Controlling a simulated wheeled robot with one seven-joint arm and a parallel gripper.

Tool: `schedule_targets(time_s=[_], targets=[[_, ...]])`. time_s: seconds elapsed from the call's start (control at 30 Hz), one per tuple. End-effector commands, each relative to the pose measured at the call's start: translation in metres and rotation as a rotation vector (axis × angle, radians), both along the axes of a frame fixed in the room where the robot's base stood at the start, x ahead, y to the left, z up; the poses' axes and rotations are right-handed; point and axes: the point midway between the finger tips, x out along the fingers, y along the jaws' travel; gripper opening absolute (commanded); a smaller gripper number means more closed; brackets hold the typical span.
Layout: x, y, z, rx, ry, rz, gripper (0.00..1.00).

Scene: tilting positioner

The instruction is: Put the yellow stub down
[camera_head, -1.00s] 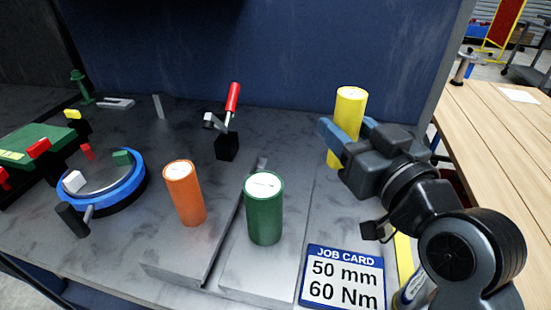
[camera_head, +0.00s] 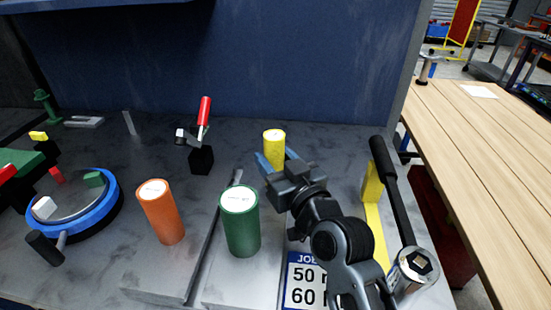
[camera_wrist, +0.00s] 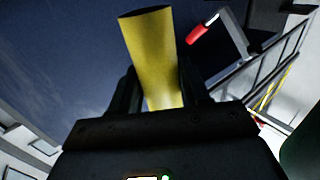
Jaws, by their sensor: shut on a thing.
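The yellow stub (camera_head: 274,138) is an upright cylinder with a pale top, in the head view behind and right of the green cylinder. My gripper (camera_head: 271,163) is shut on it, with a blue finger showing at its left side. In the wrist view the yellow stub (camera_wrist: 152,50) rises between the two dark fingers (camera_wrist: 157,95). The stub's lower end is hidden by my gripper in the head view, so I cannot tell whether it touches the grey surface.
A green cylinder (camera_head: 240,226) and an orange cylinder (camera_head: 163,215) stand left of my arm. A red-handled clamp (camera_head: 201,150) stands behind them. A job card (camera_head: 300,285) lies in front, partly hidden by my arm. A black-handled tool (camera_head: 393,190) stands at right.

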Motion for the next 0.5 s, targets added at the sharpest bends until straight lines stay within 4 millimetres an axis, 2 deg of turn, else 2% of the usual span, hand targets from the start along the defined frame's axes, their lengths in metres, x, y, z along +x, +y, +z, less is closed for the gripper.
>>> schedule_targets(time_s=[0.5], targets=[[0.0002,-0.0003,-0.0062,0.001,-0.004,-0.001,0.0]])
